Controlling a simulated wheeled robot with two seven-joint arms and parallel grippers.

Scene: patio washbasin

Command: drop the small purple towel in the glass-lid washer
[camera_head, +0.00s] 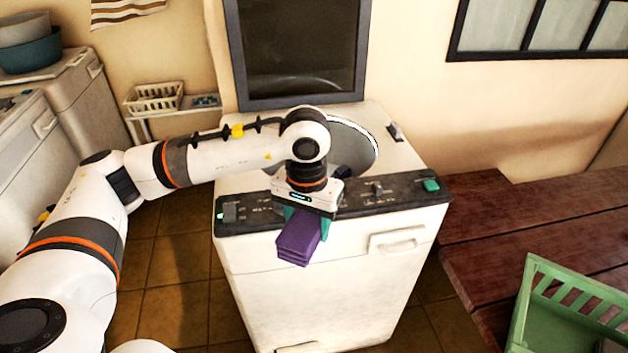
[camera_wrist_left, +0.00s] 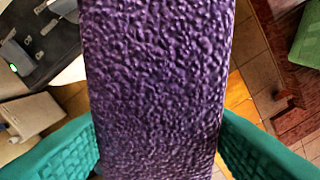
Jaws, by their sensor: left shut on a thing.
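The small purple towel (camera_head: 297,240) is folded into a block. My left gripper (camera_head: 303,222) is shut on it and holds it in front of the washer's control panel. In the left wrist view the towel (camera_wrist_left: 155,85) fills the middle between the two teal fingers (camera_wrist_left: 158,150). The white washer (camera_head: 320,285) stands in the middle of the head view. Its dark-framed glass lid (camera_head: 300,50) is raised at the back. The round drum opening (camera_head: 362,140) shows behind my left wrist, which hides part of it. My right gripper is not in view.
A dark red slatted table (camera_head: 490,235) stands at the right with a green crate (camera_head: 565,310) on it. A small shelf with a white basket (camera_head: 155,98) stands at the back left. Other white machines (camera_head: 75,90) stand at the far left, one bearing basins (camera_head: 30,48).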

